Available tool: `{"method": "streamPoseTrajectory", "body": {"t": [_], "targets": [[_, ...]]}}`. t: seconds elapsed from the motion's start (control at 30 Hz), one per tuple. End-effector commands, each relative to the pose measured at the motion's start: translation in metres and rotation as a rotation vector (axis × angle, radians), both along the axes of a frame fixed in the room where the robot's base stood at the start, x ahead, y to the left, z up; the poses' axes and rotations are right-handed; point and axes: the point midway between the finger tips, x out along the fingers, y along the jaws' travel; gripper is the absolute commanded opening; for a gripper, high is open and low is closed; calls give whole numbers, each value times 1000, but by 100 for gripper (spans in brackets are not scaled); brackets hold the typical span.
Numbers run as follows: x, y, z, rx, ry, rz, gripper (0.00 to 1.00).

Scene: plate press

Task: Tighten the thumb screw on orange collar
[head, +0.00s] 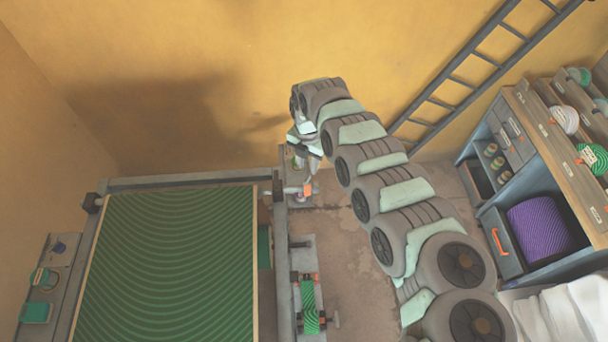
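A small orange part (307,189), likely the orange collar, sits on the grey plate just right of the press frame's back corner. The thumb screw on it is too small to make out. My arm arches in from the lower right, and my gripper (303,158) points down just above and behind the orange part. A pinkish piece shows close under the gripper, but I cannot tell what it is or whether the gripper touches it. The fingertips are too small and partly hidden to show whether they are open or shut.
The press bed (170,270) with a green wavy plate fills the lower left. A green striped roll (309,305) sits in a bracket right of it. A side plate (45,290) holds small parts at far left. A cabinet (540,150) and ladder (470,70) stand at right.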

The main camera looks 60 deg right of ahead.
Motion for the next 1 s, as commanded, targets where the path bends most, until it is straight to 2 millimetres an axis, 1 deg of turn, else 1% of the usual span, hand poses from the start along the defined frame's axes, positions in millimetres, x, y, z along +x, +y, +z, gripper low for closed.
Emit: {"method": "streamPoseTrajectory", "body": {"t": [0.03,0.2,0.3,0.4,0.6,0.83,0.87,1.0], "targets": [[1,3,-10,6,-1,0,32],[2,2,-38,2,-3,1,32],[2,2,-51,1,-2,1,32],[1,1,-59,0,-2,0,32],[0,0,-67,0,0,-2,32],[0,0,-67,-1,-1,-1,32],[0,0,-67,-1,-1,-1,30],[0,0,-66,-1,-1,-1,19]]}}
